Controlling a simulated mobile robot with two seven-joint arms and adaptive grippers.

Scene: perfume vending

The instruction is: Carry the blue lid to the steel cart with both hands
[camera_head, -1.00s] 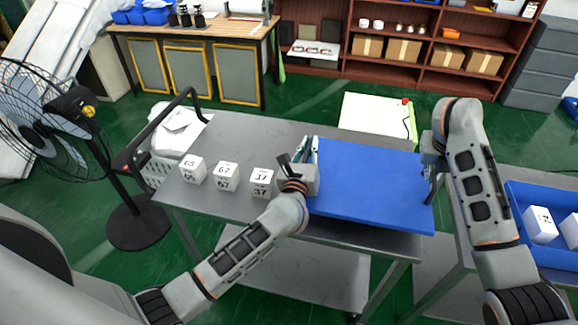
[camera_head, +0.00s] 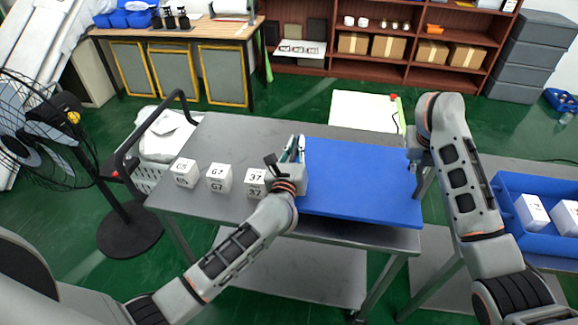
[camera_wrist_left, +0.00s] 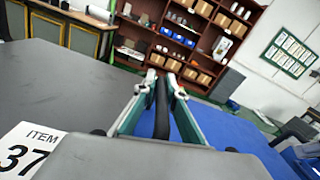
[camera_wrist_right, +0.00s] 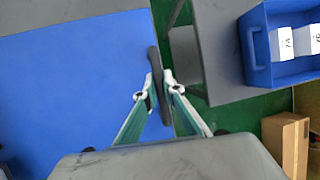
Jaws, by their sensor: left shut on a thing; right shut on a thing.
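The blue lid (camera_head: 362,180) is a flat blue panel over the right part of the steel cart's grey top (camera_head: 235,130). I cannot tell whether it rests on the top or hangs just above it. My left gripper (camera_head: 292,150) is shut on a dark handle (camera_wrist_left: 162,105) at the lid's left edge. My right gripper (camera_head: 416,170) is at the lid's right edge. In the right wrist view its fingers (camera_wrist_right: 160,80) are shut on a dark handle (camera_wrist_right: 154,62) there. The lid also shows in the right wrist view (camera_wrist_right: 70,80).
Several white numbered boxes (camera_head: 219,178) stand on the cart left of the lid. A blue crate (camera_head: 510,190) with white boxes stands on another table at right. A fan (camera_head: 40,140) stands at left, and shelves (camera_head: 400,75) are behind.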

